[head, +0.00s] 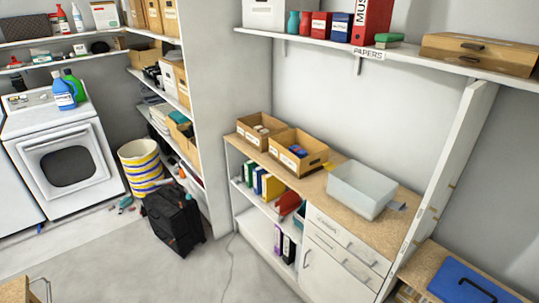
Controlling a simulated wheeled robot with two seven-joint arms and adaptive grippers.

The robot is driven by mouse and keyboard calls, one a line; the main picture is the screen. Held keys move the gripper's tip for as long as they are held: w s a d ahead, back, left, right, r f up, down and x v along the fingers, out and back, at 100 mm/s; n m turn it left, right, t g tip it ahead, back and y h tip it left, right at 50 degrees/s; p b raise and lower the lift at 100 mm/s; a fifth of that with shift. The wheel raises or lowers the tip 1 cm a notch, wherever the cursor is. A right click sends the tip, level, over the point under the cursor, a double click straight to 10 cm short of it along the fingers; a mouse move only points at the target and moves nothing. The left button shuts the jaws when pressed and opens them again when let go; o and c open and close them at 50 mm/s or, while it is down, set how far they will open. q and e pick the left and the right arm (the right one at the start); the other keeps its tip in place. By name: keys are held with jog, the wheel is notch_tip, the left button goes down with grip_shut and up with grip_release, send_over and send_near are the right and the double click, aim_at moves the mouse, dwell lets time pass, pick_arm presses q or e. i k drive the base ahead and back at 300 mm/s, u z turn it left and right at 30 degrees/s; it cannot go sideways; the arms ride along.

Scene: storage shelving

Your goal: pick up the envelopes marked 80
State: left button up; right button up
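I cannot make out any envelope marked 80 in the head view. Two open cardboard boxes stand on the wooden counter (387,231). The left box (247,138) holds small items that are too small to tell. The right box (311,160) holds small blue, red and pale items, also unclear. A translucent pale bin (352,194) stands to their right, and its contents are not clear. Neither of my grippers shows in the view.
Drawers (345,243) are under the counter. A black suitcase (172,220) and striped basket (140,165) stand left. The grey floor (130,265) in front is mostly clear.

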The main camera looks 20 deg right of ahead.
aim_at(295, 150)
jog(key=i, duration=2.5)
jog(key=z, duration=1.7)
